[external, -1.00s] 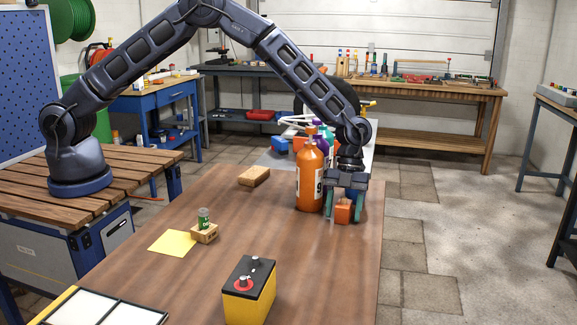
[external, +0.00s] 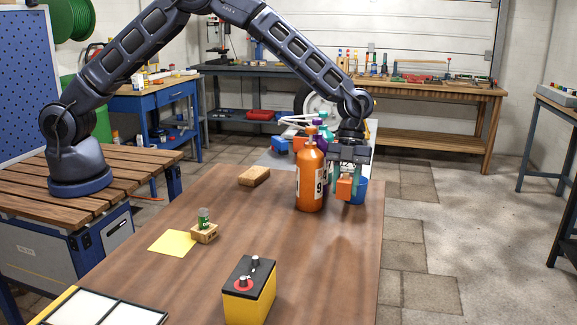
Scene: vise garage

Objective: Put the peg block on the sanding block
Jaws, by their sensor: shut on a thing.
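My gripper (external: 347,186) is shut on a small orange block, which looks to be the peg block (external: 344,189). It holds the block a little above the table, just right of the orange bottle. The fingers partly cover the block, and any pegs on it are too small to make out. A tan block, which looks to be the sanding block (external: 254,176), lies flat near the table's far left edge, left of the bottle. Its top is bare.
An orange bottle (external: 311,182) stands between my gripper and the tan block. A blue cup (external: 362,189) is close behind my gripper. A small wooden holder (external: 204,234) with a green can, yellow paper (external: 172,242) and a yellow-black battery (external: 249,291) are nearer. The table's middle is clear.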

